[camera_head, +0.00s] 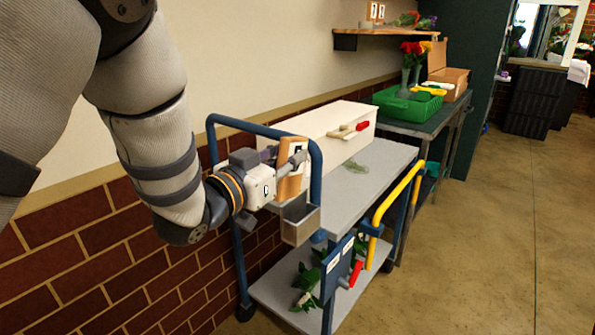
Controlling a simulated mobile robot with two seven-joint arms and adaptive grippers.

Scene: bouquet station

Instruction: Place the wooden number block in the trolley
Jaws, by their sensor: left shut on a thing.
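The wooden number block (289,187) is an upright tan piece with a dark mark on a pale patch near its top. My left gripper (292,163) is shut on it and holds it at the near end of the trolley, beside the blue push handle. The trolley (372,171) has a grey top, a blue frame and a lower shelf. A small grey bin (300,222) hangs at its near end, and the block appears just above or behind the bin's rim; I cannot tell whether they touch. My right gripper is not in view.
A long white box (320,130) with red-handled and wooden tools stands on the trolley's wall side. A yellow rail (397,197) edges the aisle side. Leafy stems lie on the lower shelf (275,290). A green crate (405,103) is on the table behind. The right floor is clear.

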